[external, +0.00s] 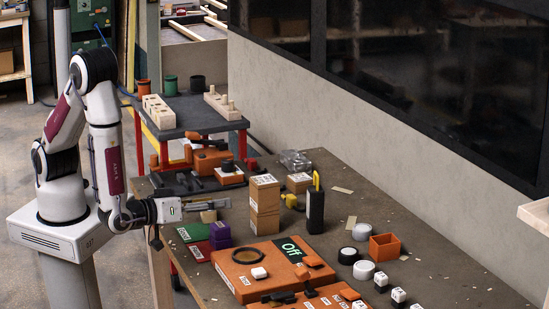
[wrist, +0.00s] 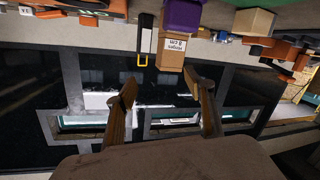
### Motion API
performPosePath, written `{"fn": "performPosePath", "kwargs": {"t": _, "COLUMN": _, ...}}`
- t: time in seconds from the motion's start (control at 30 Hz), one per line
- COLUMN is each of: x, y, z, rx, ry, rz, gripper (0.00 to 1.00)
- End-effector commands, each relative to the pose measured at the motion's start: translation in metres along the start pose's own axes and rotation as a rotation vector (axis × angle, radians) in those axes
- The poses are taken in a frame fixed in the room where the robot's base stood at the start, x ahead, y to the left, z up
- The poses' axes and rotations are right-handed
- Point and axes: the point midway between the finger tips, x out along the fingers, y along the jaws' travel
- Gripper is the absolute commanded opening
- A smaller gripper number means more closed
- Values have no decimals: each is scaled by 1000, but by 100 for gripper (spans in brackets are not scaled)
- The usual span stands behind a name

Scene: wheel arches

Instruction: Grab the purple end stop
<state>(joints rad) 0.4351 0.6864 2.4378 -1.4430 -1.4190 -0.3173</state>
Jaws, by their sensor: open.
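The purple end stop (external: 220,230) is a small block shape on the table, left of the cardboard boxes, seeming to be two purple pieces stacked. In the wrist view a purple block (wrist: 183,14) shows at the top edge, cut off by the frame. My gripper (external: 222,204) points right, above and just behind the purple block in the external view. In the wrist view its two fingers (wrist: 160,84) are spread, with nothing between them. The purple block lies beyond the fingertips, apart from them.
Stacked cardboard boxes (external: 265,196) stand right of my gripper, close to its tips. A black upright block with a yellow loop (external: 315,208) is further right. Green (external: 192,233) and red (external: 198,251) plates lie left of the purple block.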

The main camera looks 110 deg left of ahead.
Motion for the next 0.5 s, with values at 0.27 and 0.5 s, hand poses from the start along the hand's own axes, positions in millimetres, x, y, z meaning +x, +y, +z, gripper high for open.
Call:
{"fn": "performPosePath", "kwargs": {"t": 0.27, "x": -13, "y": -25, "z": 31, "rx": 147, "ry": 61, "rz": 0, "gripper": 53}}
{"fn": "performPosePath", "kwargs": {"t": 0.5, "x": -25, "y": -45, "z": 56, "rx": 267, "ry": 92, "rz": 18, "gripper": 53}}
